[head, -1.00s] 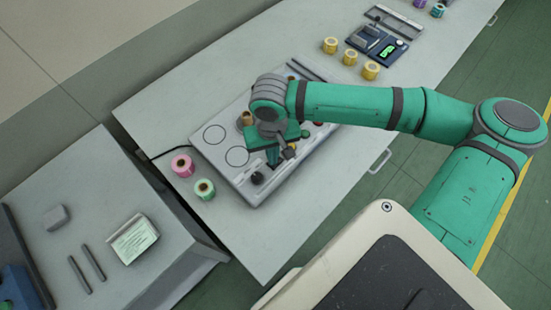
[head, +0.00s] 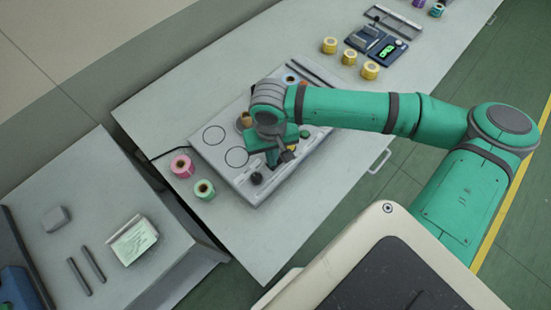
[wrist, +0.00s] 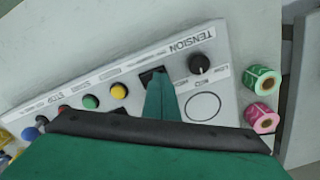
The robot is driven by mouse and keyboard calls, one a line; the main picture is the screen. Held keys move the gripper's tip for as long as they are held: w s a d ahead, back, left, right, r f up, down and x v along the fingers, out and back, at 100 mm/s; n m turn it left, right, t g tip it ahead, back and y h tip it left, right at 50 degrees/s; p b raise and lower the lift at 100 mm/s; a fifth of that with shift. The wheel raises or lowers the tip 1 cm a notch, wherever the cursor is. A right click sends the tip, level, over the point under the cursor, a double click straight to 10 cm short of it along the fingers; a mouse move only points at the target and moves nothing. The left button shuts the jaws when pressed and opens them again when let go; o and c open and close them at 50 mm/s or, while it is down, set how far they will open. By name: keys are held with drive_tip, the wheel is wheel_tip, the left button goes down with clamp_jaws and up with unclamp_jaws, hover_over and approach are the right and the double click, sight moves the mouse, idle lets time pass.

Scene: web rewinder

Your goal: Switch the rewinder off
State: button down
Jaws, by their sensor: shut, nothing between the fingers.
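The rewinder (head: 215,165) is a pale grey box with a control panel on the bench, partly hidden by my arm. In the wrist view its panel (wrist: 226,75) shows a black tension knob (wrist: 199,64), a yellow button (wrist: 119,91), a green button (wrist: 90,101) and a red button marked STOP (wrist: 63,109). A black rocker-like switch (wrist: 147,75) lies between the knob and the yellow button. My gripper (wrist: 158,78) is shut and empty, its tip at this switch; I cannot tell whether it touches. The gripper also shows in the head view (head: 272,161).
A pink roll (head: 182,166) and a green roll (head: 204,190) stand left of the rewinder. Yellow rolls (head: 349,58) and a dark scale-like device (head: 377,45) stand behind it. A side table (head: 95,205) is at the left. The bench's front right is clear.

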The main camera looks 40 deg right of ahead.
drive_tip(key=shift+s+r, duration=0.1)
drive_tip(key=shift+r, duration=1.8)
drive_tip(key=shift+a+r, duration=0.1)
drive_tip(key=shift+r, duration=1.45)
